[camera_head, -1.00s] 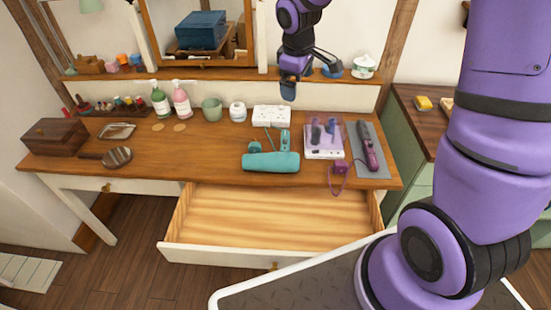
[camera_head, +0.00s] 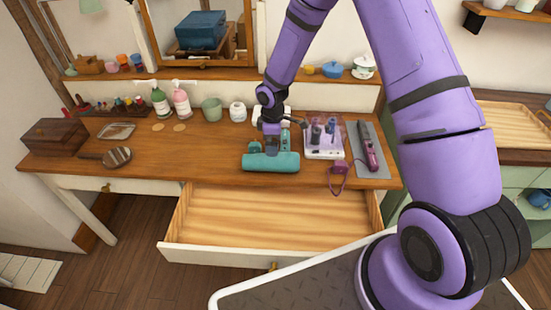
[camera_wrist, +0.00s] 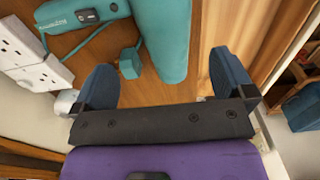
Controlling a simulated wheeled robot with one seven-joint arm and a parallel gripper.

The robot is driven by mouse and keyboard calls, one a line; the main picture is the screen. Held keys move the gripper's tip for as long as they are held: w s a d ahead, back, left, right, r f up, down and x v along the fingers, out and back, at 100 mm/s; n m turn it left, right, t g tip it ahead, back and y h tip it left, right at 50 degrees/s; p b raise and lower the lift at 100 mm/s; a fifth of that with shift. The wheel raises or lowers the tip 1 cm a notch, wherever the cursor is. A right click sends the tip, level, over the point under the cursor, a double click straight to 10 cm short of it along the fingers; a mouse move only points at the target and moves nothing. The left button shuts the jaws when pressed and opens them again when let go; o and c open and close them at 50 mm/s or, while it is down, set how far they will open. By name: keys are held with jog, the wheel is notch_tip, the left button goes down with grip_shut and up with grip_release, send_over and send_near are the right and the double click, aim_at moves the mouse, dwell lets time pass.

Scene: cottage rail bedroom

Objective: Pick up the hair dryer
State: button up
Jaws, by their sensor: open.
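The teal hair dryer (camera_head: 270,163) lies on the dressing table above the open drawer, its thick barrel toward the front edge. My gripper (camera_head: 271,138) is just behind and above the barrel in the head view, hiding part of the dryer. In the wrist view my open gripper (camera_wrist: 164,80) has its two blue fingers spread. The barrel of the hair dryer (camera_wrist: 165,35) lies ahead of the gap between them, and nothing is held. A teal lettered part (camera_wrist: 75,13) and a small teal plug block (camera_wrist: 130,62) lie to its left.
The white power strip (camera_head: 285,113) is behind the gripper, partly hidden. A clear-topped white box (camera_head: 324,152) and a purple styling tool (camera_head: 368,150) on a grey mat stand to the right. The open drawer (camera_head: 280,213) is empty below the front edge. Bottles (camera_head: 180,100) stand left.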

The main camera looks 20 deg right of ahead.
aim_at(271, 160)
notch_tip(271, 160, down, 4)
jog(key=shift+s+a+f, duration=0.1)
jog(key=shift+a+f, duration=0.15)
jog(key=shift+f, duration=1.05)
jog(key=shift+s+a+f, duration=0.1)
jog(key=shift+a+f, duration=0.1)
jog(key=shift+f, duration=1.1)
jog(key=c, duration=1.2)
jog(key=shift+r, duration=0.15)
